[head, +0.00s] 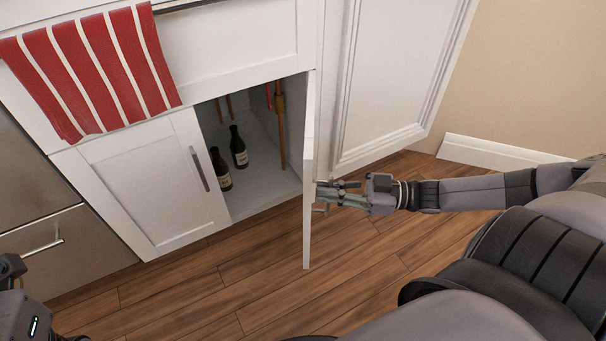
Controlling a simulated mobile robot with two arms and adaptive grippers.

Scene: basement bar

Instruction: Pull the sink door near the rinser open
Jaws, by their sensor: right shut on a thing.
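The right sink cabinet door (309,150) stands swung open and shows nearly edge-on, pointing out from the cabinet. My right gripper (328,194) is shut on the door's handle (321,209), which is mostly hidden by the fingers. The left sink cabinet door (147,184) is shut, with its metal handle (199,169) upright near its right edge. Inside the open cabinet (262,186) are two dark bottles (220,169) and copper pipes (280,128). The rinser does not show. Part of my left arm is at the lower left edge; its fingers are not seen.
A red and white striped towel (92,72) hangs over the counter front. A steel appliance (50,232) is at the left. A white panel (395,75) and baseboard (500,152) are at the right. The wood floor (215,285) in front is clear.

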